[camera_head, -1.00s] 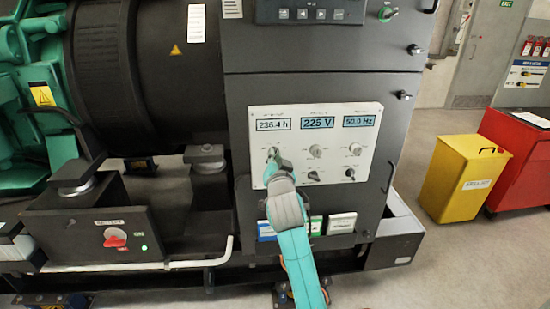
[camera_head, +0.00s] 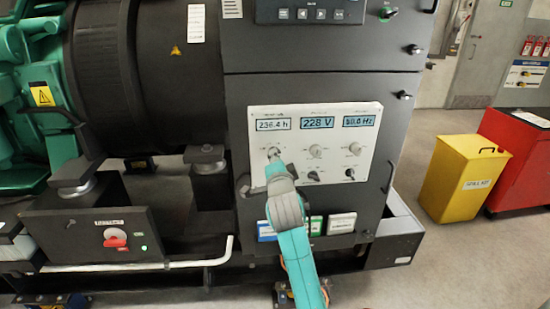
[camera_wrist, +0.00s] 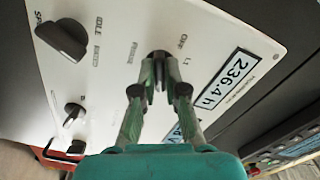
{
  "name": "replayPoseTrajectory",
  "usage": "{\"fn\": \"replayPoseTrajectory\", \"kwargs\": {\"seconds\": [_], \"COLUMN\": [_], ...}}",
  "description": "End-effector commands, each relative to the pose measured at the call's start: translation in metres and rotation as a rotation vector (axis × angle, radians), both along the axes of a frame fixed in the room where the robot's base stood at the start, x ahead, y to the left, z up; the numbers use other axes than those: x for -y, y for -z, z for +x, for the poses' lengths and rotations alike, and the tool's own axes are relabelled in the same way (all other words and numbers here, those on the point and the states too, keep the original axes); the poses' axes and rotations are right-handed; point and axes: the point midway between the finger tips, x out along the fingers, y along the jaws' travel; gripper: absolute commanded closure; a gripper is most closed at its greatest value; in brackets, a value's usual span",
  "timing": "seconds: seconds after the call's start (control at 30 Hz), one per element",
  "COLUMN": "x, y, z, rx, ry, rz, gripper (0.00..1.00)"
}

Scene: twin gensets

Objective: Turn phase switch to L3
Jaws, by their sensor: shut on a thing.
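The white control panel (camera_head: 327,133) on the dark genset cabinet carries three displays and several knobs. The phase switch (camera_wrist: 158,54) is a small dark knob, with PHASE, OFF and L1 printed around it in the wrist view. My gripper (camera_wrist: 160,76) is shut on it, one finger on each side. The fingers and the viewing angle hide much of the knob, so its exact setting cannot be told. No L3 mark is readable. In the head view my gripper (camera_head: 273,161) reaches the panel's left side, below the 236.4 h display (camera_head: 270,125).
A black speed knob (camera_wrist: 62,41) and a smaller switch (camera_wrist: 73,112) are close by on the panel. A red battery switch (camera_head: 115,238) is low at left. A yellow bin (camera_head: 461,180) and red cabinet (camera_head: 515,160) stand right, with open floor before them.

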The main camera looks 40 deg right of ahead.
Motion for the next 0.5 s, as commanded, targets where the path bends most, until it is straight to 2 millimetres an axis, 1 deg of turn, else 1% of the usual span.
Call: {"fn": "replayPoseTrajectory", "kwargs": {"seconds": [0.03,0.5], "x": [0.0004,0.0003], "y": [-0.0041,-0.0046], "z": [0.0015,0.0016], "rx": [0.014,0.028], "ry": [-0.002,-0.002], "rz": [0.005,0.023], "gripper": [1.00,1.00]}}
